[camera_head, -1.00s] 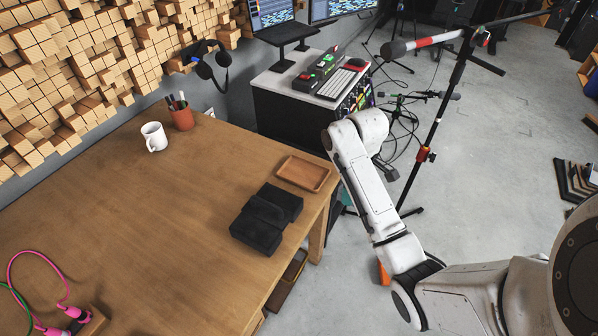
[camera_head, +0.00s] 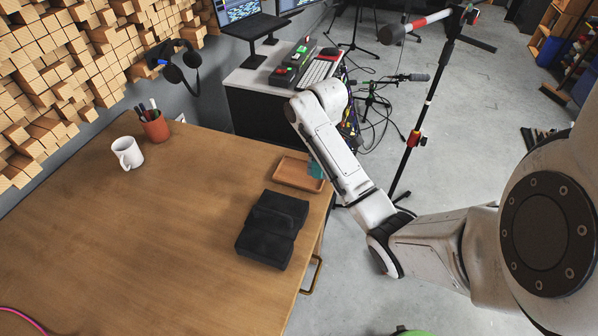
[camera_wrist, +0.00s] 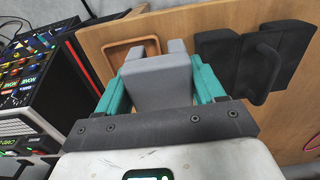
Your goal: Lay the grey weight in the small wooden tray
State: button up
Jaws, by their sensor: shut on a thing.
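The grey weight (camera_wrist: 160,82) is a light grey block held between the teal fingers of my gripper (camera_wrist: 160,88) in the wrist view. My gripper is shut on it. The small wooden tray (camera_wrist: 126,50) shows just beyond the weight, partly covered by it, and looks empty where it shows. In the head view the tray (camera_head: 291,176) lies near the table's right edge. A bit of my gripper (camera_head: 315,169) shows as teal at the tray's right end. The rest of the gripper and the weight are hidden behind my arm there.
A black padded object (camera_head: 272,229) lies on the wooden table (camera_head: 170,235) in front of the tray. A white mug (camera_head: 127,153) and a pen cup (camera_head: 155,126) stand at the back left. A desk with a keyboard (camera_head: 320,69) stands behind. The table's middle is bare.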

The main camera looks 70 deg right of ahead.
jog(key=w+d+f+b, duration=0.1)
jog(key=w+f+b, duration=0.1)
jog(key=w+d+f+b, duration=0.2)
jog(key=w+b, duration=0.1)
jog(key=w+d+f+b, duration=0.2)
jog(key=shift+w+f+b, duration=0.3)
jog(key=shift+f, duration=0.05)
jog(key=shift+w+d+f, duration=0.35)
jog(key=shift+w+f, duration=0.1)
jog(key=shift+f, duration=1.8)
jog(key=shift+f, duration=0.15)
jog(key=o, duration=1.5)
notch_tip(320, 180, up, 12)
jog(key=shift+r+p, duration=0.15)
jog(key=shift+p, duration=0.95)
